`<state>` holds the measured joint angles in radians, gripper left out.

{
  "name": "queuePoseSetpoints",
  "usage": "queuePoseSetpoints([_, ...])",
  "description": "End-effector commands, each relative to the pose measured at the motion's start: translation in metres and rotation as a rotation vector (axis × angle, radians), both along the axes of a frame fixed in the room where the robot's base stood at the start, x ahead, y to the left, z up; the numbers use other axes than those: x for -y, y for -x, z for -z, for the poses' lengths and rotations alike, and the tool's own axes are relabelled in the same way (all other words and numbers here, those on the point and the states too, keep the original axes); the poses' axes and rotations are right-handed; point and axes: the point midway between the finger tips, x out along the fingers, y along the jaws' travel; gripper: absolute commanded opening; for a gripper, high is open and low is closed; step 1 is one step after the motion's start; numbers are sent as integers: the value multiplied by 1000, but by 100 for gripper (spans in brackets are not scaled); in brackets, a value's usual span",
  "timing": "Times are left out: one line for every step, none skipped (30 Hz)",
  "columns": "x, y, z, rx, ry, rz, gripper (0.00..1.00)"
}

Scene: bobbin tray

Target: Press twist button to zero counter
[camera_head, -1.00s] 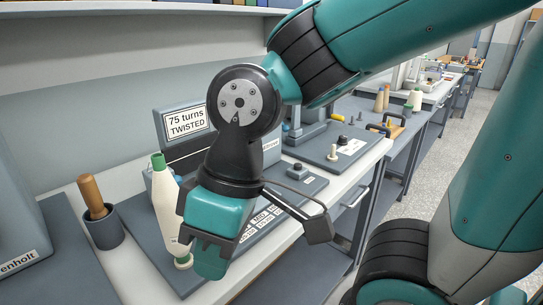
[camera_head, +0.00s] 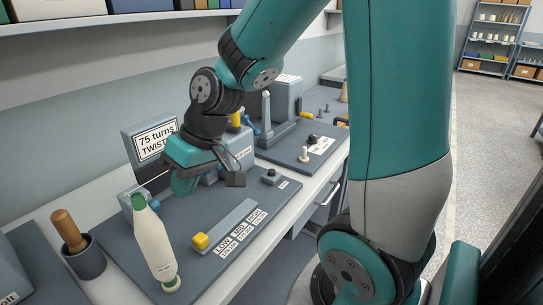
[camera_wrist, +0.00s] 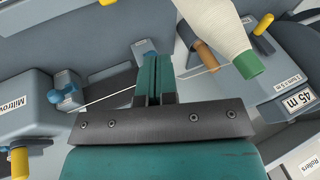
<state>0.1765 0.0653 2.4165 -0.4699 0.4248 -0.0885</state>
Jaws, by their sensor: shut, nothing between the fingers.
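A counter sign (camera_head: 155,143) reading "75 turns TWISTED" stands at the back of a grey panel (camera_head: 215,205). A small box with a dark round button (camera_head: 270,174) sits at the panel's right end; I cannot tell for certain that it is the twist button. My gripper (camera_head: 184,186) is shut and empty, just in front of the sign and left of that button, partly hiding the equipment behind. In the wrist view its closed fingers (camera_wrist: 153,66) point at the grey machine, with a thin thread passing close by.
A white bobbin with a green top (camera_head: 153,243) stands at the panel's front left; it also shows in the wrist view (camera_wrist: 215,30). A yellow-ended slider (camera_head: 202,240) lies beside LOW, MID, HIGH labels. A wooden-handled tool (camera_head: 68,230) stands in a dark cup (camera_head: 87,259).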

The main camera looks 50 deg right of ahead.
Motion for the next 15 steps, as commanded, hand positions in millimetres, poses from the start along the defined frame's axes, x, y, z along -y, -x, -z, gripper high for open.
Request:
queuePoseSetpoints([34, -22, -10, 8, -19, 98, 0])
queuePoseSetpoints([52, -33, -8, 23, -31, 148, 0])
queuePoseSetpoints([77, -46, -6, 44, -49, 209, 0])
queuePoseSetpoints([97, -54, -3, 61, -63, 255, 0])
queuePoseSetpoints([116, -61, 0, 79, -77, 300, 0])
queuePoseSetpoints([143, -68, 4, 105, -94, 358, 0])
queuePoseSetpoints([163, -72, 7, 124, -106, 402, 0])
queuePoseSetpoints([182, -74, 10, 143, -117, 443, 0])
queuePoseSetpoints([206, -76, 14, 167, -129, 497, 0])
queuePoseSetpoints([224, -76, 17, 186, -136, 534, 0])
queuePoseSetpoints([239, -74, 21, 202, -142, 568, 0])
queuePoseSetpoints([259, -72, 24, 223, -149, 611, 0])
queuePoseSetpoints([272, -70, 27, 237, -153, 641, 0])
queuePoseSetpoints([283, -68, 29, 250, -156, 665, 0])
queuePoseSetpoints([296, -65, 32, 266, -159, 695, 0])
